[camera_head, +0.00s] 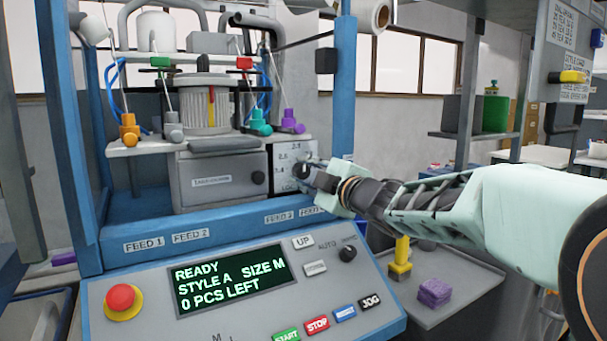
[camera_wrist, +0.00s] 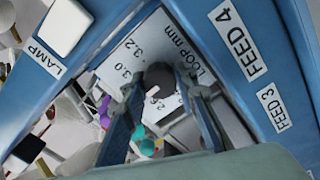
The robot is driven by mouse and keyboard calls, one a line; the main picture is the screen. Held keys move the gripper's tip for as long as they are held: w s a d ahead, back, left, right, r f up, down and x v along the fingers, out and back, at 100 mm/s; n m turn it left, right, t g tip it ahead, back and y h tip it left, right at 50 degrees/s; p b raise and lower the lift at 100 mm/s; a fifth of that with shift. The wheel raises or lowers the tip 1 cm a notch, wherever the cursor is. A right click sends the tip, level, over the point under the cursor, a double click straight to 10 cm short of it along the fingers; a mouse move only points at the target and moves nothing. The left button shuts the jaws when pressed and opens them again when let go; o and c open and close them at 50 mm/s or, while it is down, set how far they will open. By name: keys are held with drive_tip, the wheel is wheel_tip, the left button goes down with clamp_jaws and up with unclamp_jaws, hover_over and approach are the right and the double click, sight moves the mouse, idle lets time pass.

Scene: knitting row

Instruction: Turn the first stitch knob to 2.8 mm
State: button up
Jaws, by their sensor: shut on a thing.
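The stitch knob (camera_wrist: 160,78) is a dark round knob on a white scale plate (camera_wrist: 130,55) marked 3.0, 3.2 and "LOOP mm" in the wrist view. In the head view the knob (camera_head: 303,171) sits on the right of the grey machine front, with scale marks to its left. My gripper (camera_wrist: 161,88) is shut on the knob, one finger on each side. It reaches in from the right in the head view (camera_head: 316,179). The knob's pointer and the 2.8 mark cannot be made out clearly.
A blue frame post (camera_head: 340,90) stands close beside my gripper. Below is a control panel (camera_head: 150,325) with a red stop button (camera_head: 121,300) and a screen reading READY (camera_head: 230,277). Coloured yarn feeders, including a purple one (camera_head: 291,122), stand above the knob.

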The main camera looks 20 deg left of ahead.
drive_tip(key=o, duration=1.2)
drive_tip(key=shift+c, duration=0.2)
drive_tip(key=v, duration=0.7)
drive_tip(key=shift+s+d, duration=0.15)
drive_tip(key=shift+d, duration=0.05)
